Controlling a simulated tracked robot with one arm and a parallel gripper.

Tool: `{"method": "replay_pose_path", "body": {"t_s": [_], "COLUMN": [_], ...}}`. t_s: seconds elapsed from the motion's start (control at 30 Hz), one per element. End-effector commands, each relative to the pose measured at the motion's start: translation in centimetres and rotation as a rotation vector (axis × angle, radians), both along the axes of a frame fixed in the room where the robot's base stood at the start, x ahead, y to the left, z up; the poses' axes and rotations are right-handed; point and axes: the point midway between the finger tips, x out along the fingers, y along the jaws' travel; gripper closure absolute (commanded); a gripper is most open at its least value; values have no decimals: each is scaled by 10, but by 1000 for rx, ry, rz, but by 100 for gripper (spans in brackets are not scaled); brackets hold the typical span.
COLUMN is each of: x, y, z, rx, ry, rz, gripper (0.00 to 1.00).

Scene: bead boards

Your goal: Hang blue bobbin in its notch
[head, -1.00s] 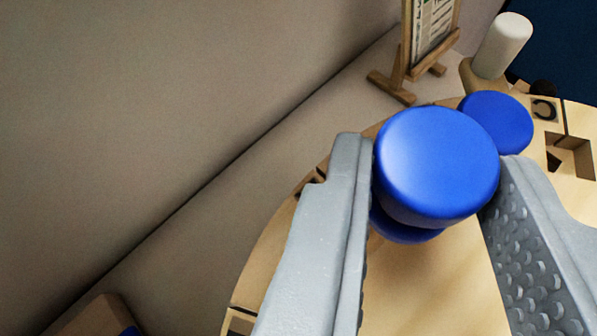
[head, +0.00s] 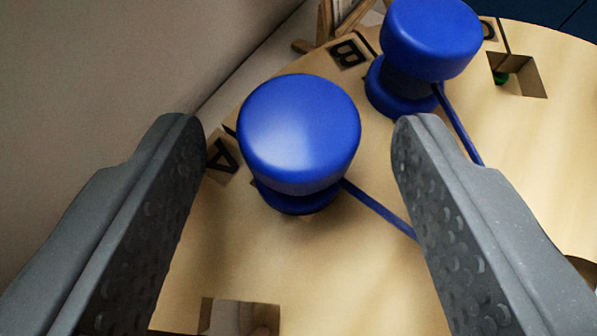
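A blue bobbin (head: 299,135) stands on the wooden board (head: 330,270) beside the tile marked A, between my gripper's fingers but apart from both. A blue cord runs from it to the right and passes behind the right finger. A second blue bobbin (head: 430,45) stands farther back on the right, beside the tile marked B, with a blue cord running down from it. My gripper (head: 302,130) is open and empty around the nearer bobbin. What lies under each bobbin is hidden.
A square opening (head: 240,318) is at the board's near edge and another square hole (head: 518,75), with something green in it, is at the upper right. Wooden stand legs (head: 325,25) rise behind the board. A plain wall is at left.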

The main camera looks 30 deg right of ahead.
Motion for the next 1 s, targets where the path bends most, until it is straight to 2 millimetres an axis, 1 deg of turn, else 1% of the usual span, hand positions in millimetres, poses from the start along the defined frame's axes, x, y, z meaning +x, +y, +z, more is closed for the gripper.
{"method": "replay_pose_path", "body": {"t_s": [0.3,0.37,0.47,0.8,1.0], "x": [0,-2,-12,-62,-82], "y": [0,2,8,37,48], "z": [2,4,9,41,54], "rx": [0,0,1,2,2], "ry": [0,0,-1,-2,0], "rz": [0,1,3,2,1], "gripper": [49,49,49,49,49]}}
